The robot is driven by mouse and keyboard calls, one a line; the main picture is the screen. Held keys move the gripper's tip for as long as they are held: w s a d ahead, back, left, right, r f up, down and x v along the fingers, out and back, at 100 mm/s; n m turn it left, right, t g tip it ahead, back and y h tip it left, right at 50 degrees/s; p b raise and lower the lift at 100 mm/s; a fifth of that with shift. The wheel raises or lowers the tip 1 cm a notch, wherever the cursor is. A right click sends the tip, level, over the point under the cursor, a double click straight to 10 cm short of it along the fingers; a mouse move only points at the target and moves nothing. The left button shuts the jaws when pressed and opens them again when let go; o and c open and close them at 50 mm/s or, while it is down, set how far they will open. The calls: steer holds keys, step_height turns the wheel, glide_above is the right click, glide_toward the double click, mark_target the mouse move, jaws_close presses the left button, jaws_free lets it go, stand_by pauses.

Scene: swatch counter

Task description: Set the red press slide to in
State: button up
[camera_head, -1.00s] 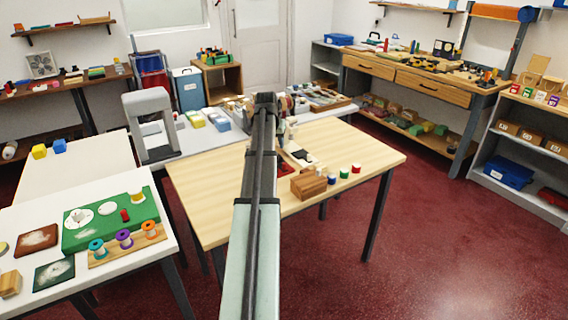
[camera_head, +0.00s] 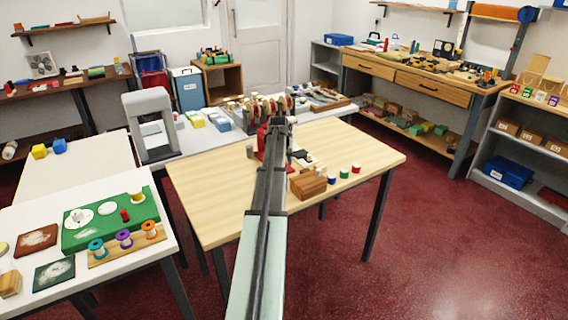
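A red press (camera_head: 261,139) stands on the light wooden table, mostly hidden behind my arm. Red parts of it show left of the arm's end and a little to its right. I cannot make out its slide or the slide's position. My gripper (camera_head: 278,123) is at the far end of my arm, over the back part of the table and close to the press. The arm hides its fingers, so I cannot see whether they are open or touch anything.
A brown wooden block (camera_head: 308,185) and small green (camera_head: 344,173) and red (camera_head: 356,168) spools stand right of my arm. A rack of spools (camera_head: 262,108) is behind. The table's left half (camera_head: 215,190) is clear.

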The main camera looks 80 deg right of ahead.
steer(key=shift+x, duration=1.3)
steer(key=shift+c, duration=0.4)
jaws_close()
